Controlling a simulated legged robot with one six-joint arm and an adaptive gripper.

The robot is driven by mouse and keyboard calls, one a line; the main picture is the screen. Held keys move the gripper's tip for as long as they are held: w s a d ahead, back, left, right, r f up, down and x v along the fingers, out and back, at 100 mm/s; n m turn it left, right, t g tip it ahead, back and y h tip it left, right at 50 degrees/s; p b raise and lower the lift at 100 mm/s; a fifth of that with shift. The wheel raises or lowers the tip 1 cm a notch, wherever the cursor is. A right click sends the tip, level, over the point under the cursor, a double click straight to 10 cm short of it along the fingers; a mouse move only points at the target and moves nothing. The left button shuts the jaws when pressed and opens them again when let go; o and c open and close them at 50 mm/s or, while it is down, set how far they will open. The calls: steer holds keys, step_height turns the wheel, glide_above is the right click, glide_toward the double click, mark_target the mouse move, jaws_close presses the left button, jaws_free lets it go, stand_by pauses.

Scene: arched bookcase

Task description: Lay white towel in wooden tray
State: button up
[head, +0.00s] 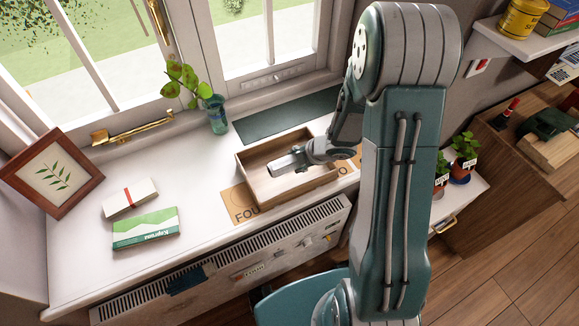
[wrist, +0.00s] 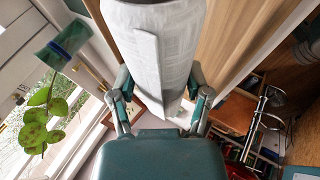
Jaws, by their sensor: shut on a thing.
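The wooden tray (head: 300,189) sits on the white windowsill, on a tan mat with dark letters. The end of my arm reaches in from the right and is over the tray in the head view. In the wrist view my gripper (wrist: 160,100) has its two fingers on either side of the white towel (wrist: 150,50), a rolled bundle with a loose flap, and is shut on it. The tray's right side is partly hidden by my arm.
A plant in a blue-green vase (head: 216,115) stands behind the tray, beside a dark green mat (head: 285,115). A radiator (head: 230,250) runs below the sill.

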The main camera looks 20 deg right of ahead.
mark_target(290, 173)
steer(key=x, duration=0.3)
steer(key=shift+w+f, duration=0.1)
steer(key=shift+w, duration=0.2)
step_height(290, 173, down, 3)
steer(key=shift+w+a+f, duration=0.1)
steer(key=shift+w+a, duration=0.05)
steer(key=shift+w, duration=0.05)
steer(key=shift+s+f, duration=0.1)
steer(key=shift+f, duration=0.1)
steer(key=shift+c, duration=0.3)
steer(key=shift+o, duration=0.2)
steer(key=shift+s+f, duration=0.1)
steer(key=shift+f, duration=0.05)
steer(key=shift+o, duration=0.7)
steer(key=shift+f, duration=0.3)
steer(key=o, duration=1.1)
steer(key=shift+c, duration=0.2)
steer(key=shift+r, duration=0.1)
